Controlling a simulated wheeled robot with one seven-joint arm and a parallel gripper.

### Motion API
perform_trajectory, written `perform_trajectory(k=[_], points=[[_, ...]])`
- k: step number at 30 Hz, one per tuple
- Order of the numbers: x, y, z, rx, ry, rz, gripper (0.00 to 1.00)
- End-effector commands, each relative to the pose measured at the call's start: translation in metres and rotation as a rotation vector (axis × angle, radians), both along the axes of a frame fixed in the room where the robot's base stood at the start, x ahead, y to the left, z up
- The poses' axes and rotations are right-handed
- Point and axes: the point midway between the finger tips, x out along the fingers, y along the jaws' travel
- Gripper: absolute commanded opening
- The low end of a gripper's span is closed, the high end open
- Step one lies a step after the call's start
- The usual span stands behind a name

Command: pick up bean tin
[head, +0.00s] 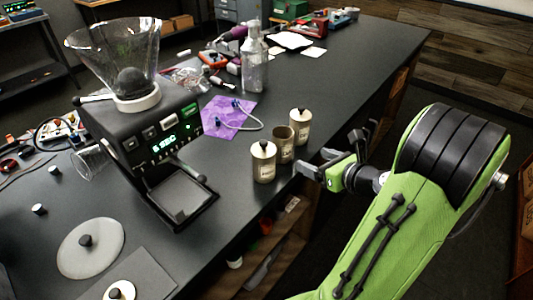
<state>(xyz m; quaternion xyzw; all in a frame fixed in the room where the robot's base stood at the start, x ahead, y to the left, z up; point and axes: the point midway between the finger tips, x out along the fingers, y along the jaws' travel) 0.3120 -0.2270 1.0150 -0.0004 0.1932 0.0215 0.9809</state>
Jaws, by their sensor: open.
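Three small cream tins stand upright in a row near the counter's right edge. The front tin (263,163) has a lid with a dark knob, the middle tin (285,145) looks open at the top, and the back tin (300,127) has a lid with a knob. Their labels are too small to read, so I cannot tell which is the bean tin. My gripper (314,164) is open and empty, just right of the front and middle tins, with its fingers pointing left towards them. It appears apart from the tins.
The brewer (152,140) with a clear hopper (117,55) stands left of the tins. A round grey disc (91,260) is at front left.

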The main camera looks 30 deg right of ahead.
Motion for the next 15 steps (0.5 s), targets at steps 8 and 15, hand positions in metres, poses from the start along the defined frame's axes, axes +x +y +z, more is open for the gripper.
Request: perform_trajectory(k=[8, 15], points=[[0.066, 0.008, -0.027, -0.005, 0.001, 0.016, 0.76], [0.097, 0.008, -0.039, -0.007, 0.002, 0.014, 0.76]])
